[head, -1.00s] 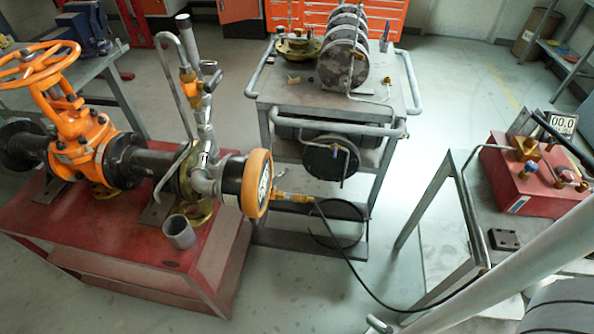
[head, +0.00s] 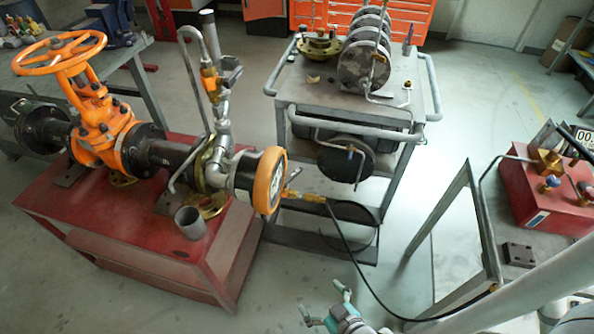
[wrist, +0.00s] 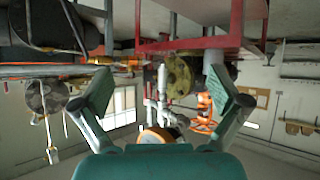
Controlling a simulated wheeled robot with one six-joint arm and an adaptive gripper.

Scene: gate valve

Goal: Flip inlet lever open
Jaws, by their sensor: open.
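In the head view, a small lever (head: 293,176) stands tilted up from a brass fitting (head: 311,198) beside the orange-rimmed round end piece (head: 270,180) of the pipe. A black hose runs from this fitting. I take this as the inlet lever; no label is readable. My gripper (head: 322,303) is open and empty at the bottom middle, well in front of and below the fitting. In the wrist view, my open gripper (wrist: 160,95) has nothing between its fingers. The orange-rimmed end (wrist: 158,138) shows low between them. I cannot make out the lever there.
A red stand (head: 130,242) carries the orange gate valve (head: 100,135) and pipe. A grey cart (head: 325,93) holds flanges. A red pump box (head: 545,200) sits on a bench at right. The black hose (head: 355,270) hangs near my gripper.

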